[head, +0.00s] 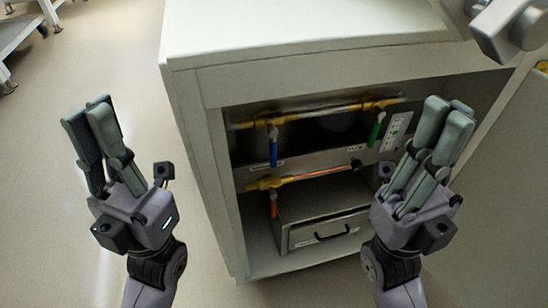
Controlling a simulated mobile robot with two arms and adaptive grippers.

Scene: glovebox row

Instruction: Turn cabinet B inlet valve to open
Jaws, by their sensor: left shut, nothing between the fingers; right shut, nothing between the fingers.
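An open cabinet shows valves inside. A blue valve handle (273,152) hangs down, across the upper horizontal brass pipe. A green valve handle (377,130) points down at a slant farther right on the same pipe. An orange handle (274,207) hangs down below the lower copper pipe. Small labels sit near the handles, but I cannot read which is the cabinet B inlet valve. My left gripper (86,108) is shut and empty, left of the cabinet over the floor. My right gripper (448,106) is shut and empty, in front of the opening's right side, touching no handle.
The cabinet's pale top (300,30) overhangs the opening. A metal box with a black pull handle (320,235) stands on the cabinet floor. Open floor (110,50) lies to the left.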

